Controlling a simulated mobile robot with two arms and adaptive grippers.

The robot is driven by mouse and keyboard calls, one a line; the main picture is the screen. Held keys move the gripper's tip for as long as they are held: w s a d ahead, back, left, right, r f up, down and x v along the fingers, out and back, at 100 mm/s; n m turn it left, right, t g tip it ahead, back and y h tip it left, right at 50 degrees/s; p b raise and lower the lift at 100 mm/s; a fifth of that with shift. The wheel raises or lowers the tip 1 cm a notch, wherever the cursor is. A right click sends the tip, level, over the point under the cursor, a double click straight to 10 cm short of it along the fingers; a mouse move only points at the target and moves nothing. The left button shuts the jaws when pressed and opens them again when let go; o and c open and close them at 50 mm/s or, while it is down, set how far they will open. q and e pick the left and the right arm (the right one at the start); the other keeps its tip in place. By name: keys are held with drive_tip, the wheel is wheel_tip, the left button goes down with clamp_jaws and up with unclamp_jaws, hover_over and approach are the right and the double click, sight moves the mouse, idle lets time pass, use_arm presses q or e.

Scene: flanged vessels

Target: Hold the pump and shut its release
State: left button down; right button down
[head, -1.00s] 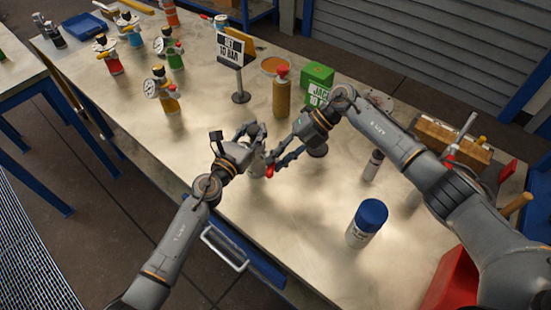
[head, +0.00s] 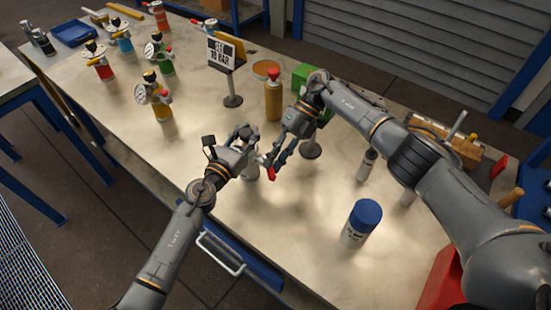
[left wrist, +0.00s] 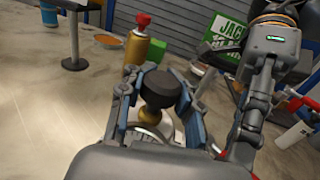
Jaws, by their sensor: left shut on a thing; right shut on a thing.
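The pump (head: 252,174) is a small pale-bodied vessel near the table's front edge in the head view, mostly hidden by my grippers. In the left wrist view its black knob (left wrist: 157,83), brass neck (left wrist: 155,101) and part of a pale dial (left wrist: 150,136) show. My left gripper (head: 246,134) is shut on the pump, its fingers on both sides of the knob and neck. My right gripper (head: 270,164) is shut at a red release lever (head: 271,175) just right of the pump. The fingertips' exact contact is hidden.
A sign on a stand (head: 232,100), an orange bottle (head: 273,100) and a green box (head: 305,75) stand behind my grippers. A blue-capped can (head: 360,222) stands front right. Several gauged vessels (head: 162,110) stand at the left. The front middle table is clear.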

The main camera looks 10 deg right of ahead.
drive_tip(key=c, duration=1.2)
unclamp_jaws()
wheel_tip(320, 180, up, 10)
drive_tip(key=shift+f, duration=0.1)
drive_tip(key=shift+c, duration=0.6)
